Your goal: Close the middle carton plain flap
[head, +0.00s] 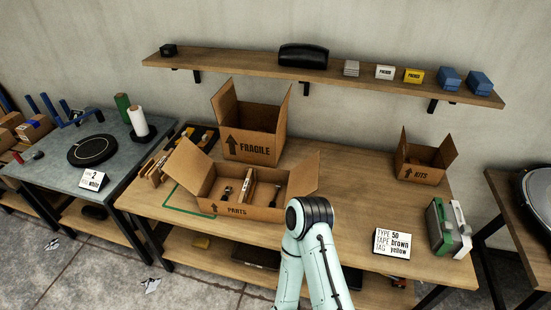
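Three open cartons stand on the wooden bench. The PARTS carton (237,211) is low and wide at the front, with a left flap (190,165) and a right flap (304,175) standing up and outward. Several items lie inside it. The taller FRAGILE carton (250,148) is behind it, with side flaps raised. The small KITS carton (418,174) is at the right, with its left flap (402,141) and right flap (446,151) up. I cannot tell which flap is the plain one. A pale arm of mine covers the front right of the PARTS carton. Neither gripper shows.
A sign (391,243) reads type 50, tape brown, tag yellow. A green and white device (448,229) stands at the bench's right end. A shelf (330,77) with small boxes hangs above. Bare bench top (360,180) lies between the PARTS and KITS cartons.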

